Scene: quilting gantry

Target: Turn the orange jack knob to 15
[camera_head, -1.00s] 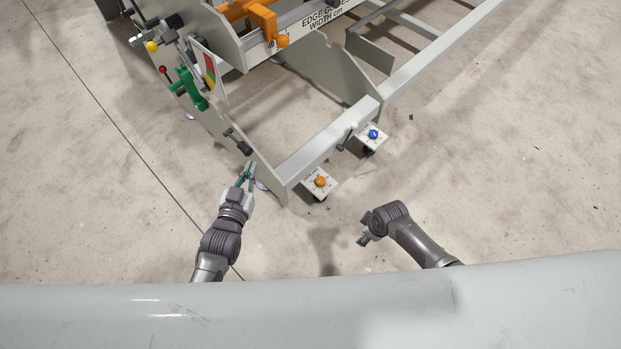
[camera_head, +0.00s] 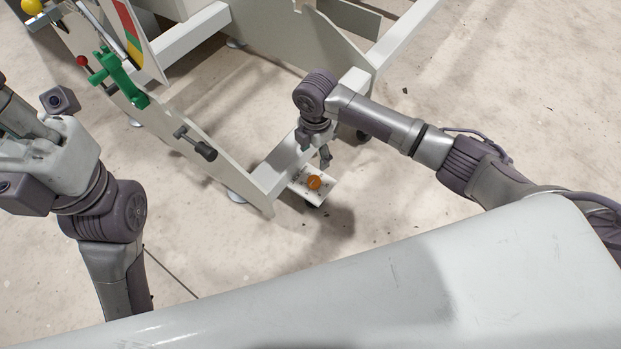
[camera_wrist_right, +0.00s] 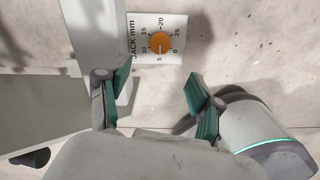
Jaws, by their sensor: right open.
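The orange jack knob (camera_head: 314,183) sits on a small white plate (camera_head: 325,192) at the near end of the gantry's low rail. In the right wrist view the knob (camera_wrist_right: 159,43) is round on a dial marked 0 to 25. Its small light mark seems to point at 5. My right gripper (camera_head: 315,150) is just above the knob in the head view. In the right wrist view its two teal fingers (camera_wrist_right: 160,88) are apart and empty, with the knob beyond them. My left arm's end (camera_head: 50,155) is at the left; its fingers cannot be made out.
A grey gantry side panel (camera_head: 225,165) with a black-handled clamp (camera_head: 197,146) stands left of the knob. A green fitting (camera_head: 122,78) and a yellow ball (camera_head: 32,7) are farther back. The low rail (camera_head: 275,170) runs beside the plate. Bare floor lies to the right.

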